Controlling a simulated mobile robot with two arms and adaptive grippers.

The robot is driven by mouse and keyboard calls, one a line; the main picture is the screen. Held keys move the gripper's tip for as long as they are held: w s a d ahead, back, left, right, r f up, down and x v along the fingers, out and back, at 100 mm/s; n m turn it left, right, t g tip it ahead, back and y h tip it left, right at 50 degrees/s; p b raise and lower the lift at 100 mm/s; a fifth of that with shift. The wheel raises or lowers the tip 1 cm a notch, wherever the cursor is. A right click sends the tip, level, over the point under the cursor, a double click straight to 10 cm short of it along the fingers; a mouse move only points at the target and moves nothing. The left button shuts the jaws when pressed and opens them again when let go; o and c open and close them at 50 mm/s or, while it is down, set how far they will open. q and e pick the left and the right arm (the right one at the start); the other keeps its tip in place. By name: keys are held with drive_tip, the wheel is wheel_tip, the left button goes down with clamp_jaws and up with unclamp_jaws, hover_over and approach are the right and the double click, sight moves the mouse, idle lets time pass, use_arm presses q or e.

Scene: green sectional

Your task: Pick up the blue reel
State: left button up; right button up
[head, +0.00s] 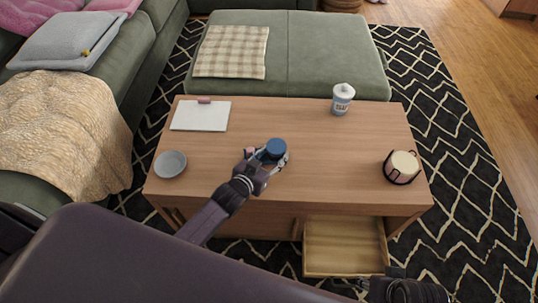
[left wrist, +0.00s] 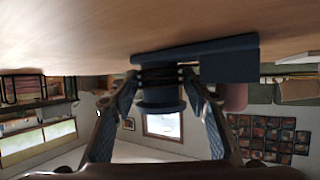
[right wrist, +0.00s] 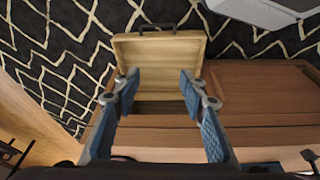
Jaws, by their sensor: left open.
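The blue reel (head: 276,148) stands on the wooden coffee table (head: 330,150), near the middle of its top. My left gripper (head: 267,157) is at the reel with its fingers spread around it. In the left wrist view, the reel (left wrist: 160,97) shows between the two open fingertips, with its dark spool part between them; contact is not clear. My right gripper is open and empty in the right wrist view (right wrist: 160,85), above the open drawer. Only a dark part of the right arm shows at the bottom right of the head view.
The drawer (head: 344,246) is pulled out and empty. A green ottoman (head: 325,60) adjoins the far side.

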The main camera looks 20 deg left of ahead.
use_arm(q)
drive_tip(key=shift+x, duration=0.75)
use_arm(e)
drive_tip(key=shift+v, duration=1)
use_arm(q)
drive_tip(key=shift+c, duration=0.5)
use_arm(e)
drive_tip(key=shift+w, duration=0.15)
use_arm(q)
drive_tip(key=c, duration=0.7)
drive_tip(key=shift+c, duration=0.9)
drive_tip(key=shift+r, duration=0.2)
